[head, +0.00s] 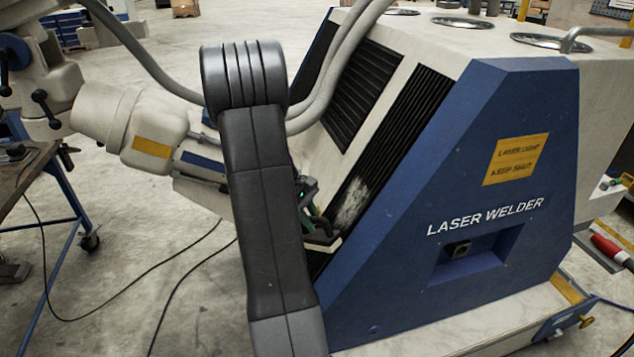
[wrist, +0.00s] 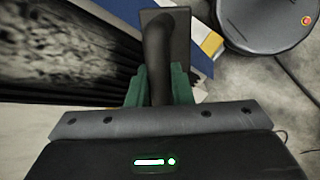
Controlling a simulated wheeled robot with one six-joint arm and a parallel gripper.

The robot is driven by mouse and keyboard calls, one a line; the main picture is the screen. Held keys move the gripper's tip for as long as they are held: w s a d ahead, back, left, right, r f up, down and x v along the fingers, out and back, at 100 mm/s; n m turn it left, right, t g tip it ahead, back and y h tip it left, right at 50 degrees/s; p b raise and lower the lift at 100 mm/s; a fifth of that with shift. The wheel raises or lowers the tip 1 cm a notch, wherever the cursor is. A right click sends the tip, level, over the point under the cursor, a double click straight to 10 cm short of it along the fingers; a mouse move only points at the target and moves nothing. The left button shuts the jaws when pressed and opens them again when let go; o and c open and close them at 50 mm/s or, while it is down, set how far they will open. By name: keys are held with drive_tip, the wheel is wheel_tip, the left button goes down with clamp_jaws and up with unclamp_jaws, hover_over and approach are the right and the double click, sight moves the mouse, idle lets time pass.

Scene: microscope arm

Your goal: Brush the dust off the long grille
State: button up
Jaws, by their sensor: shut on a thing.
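The long grille (head: 402,125) is a dark slatted strip on the slanted face of the laser welder, beside its blue end panel. A pale grey dust patch (head: 350,204) lies on its lower part. In the wrist view, dust (wrist: 60,32) covers dark slats at the left. My gripper (head: 316,222) is near the grille's lower end, just below the dust patch, partly hidden by my arm. In the wrist view, its green fingers (wrist: 158,88) are shut on the dark handle of a brush (wrist: 160,55).
The blue end panel (head: 470,200) rises to the right of the grille. A shorter grille (head: 362,85) lies further up the face. Grey hoses (head: 335,75) pass in front of the welder. A blue-legged table (head: 55,215) stands at left; cables lie on the floor.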

wheel_tip(320, 180, up, 11)
drive_tip(key=d+n+t+h, duration=0.2)
drive_tip(key=n+t+h, duration=0.45)
drive_tip(key=n, duration=0.55)
drive_tip(key=shift+y, duration=0.25)
drive_tip(key=shift+b+x, duration=1.4)
drive_tip(key=shift+x, duration=1.55)
drive_tip(key=shift+s+b+x, duration=0.2)
drive_tip(key=shift+b+x, duration=0.5)
drive_tip(key=shift+x, duration=0.2)
drive_tip(key=shift+w, duration=0.15)
drive_tip(key=shift+w+a+p, duration=1.15)
drive_tip(key=shift+w+p, duration=0.5)
drive_tip(key=shift+w, duration=4.65)
drive_tip(key=s+f+b, duration=0.2)
drive_tip(key=s+b, duration=0.4)
drive_tip(key=s, duration=0.4)
drive_tip(key=shift+d, duration=0.45)
